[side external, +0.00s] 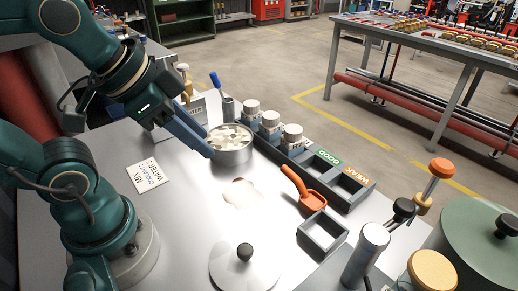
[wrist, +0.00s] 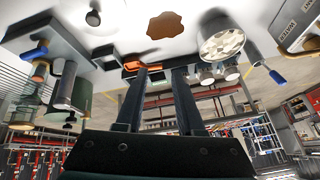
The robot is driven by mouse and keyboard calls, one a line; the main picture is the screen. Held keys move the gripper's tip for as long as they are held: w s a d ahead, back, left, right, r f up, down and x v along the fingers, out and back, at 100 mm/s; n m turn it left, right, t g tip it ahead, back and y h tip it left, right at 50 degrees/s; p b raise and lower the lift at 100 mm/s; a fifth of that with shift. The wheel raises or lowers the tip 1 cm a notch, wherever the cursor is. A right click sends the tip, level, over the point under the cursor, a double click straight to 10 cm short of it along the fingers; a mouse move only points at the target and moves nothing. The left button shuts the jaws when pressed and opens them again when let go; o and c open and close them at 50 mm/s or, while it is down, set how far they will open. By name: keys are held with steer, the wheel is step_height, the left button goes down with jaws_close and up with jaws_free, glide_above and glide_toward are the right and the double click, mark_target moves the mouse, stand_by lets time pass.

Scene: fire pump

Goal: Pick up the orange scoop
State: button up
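The orange scoop (side external: 313,199) lies on the pale table between the long dark tray and a small square tray. Its handle points up and left in the side view. In the wrist view the scoop (wrist: 125,70) shows beyond my left fingertip, partly hidden by it. My gripper (side external: 208,150) hangs above the table, over the near side of the metal pot in the side view and well left of the scoop. The wrist view shows its two fingers (wrist: 160,72) apart with nothing held between them.
The metal pot (side external: 232,157) holds pale pieces. Several white-lidded jars (side external: 270,124) stand in the long tray (side external: 366,190), marked GOOD and WEAK. A square tray (side external: 311,246), a knobbed lid (side external: 225,268) and canisters stand nearby. A brownish puddle (side external: 240,192) lies mid-table.

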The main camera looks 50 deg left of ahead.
steer(key=w+r+m, duration=0.2)
steer(key=w+m, duration=0.3)
steer(key=m, duration=0.1)
steer(key=m+g, duration=0.3)
steer(key=m, duration=0.6)
glide_above(299, 181)
steer(key=s+a, duration=0.1)
steer(key=a, duration=0.1)
step_height(299, 181, down, 6)
steer(key=shift+m+g, duration=0.5)
steer(key=shift+g, duration=0.2)
steer(key=f, duration=0.2)
steer(key=d+f, duration=0.1)
steer(key=f, duration=0.4)
steer(key=shift+w+d+f, duration=0.15)
steer(key=shift+w+d, duration=0.25)
steer(key=shift+s+f, duration=0.1)
steer(key=shift+f, duration=0.65)
steer(key=shift+w+d+f, duration=0.1)
steer(key=shift+w+f, duration=0.05)
steer(key=shift+f, duration=0.9)
steer(key=shift+w+f, duration=0.15)
steer(key=shift+f, duration=0.9)
jaws_close()
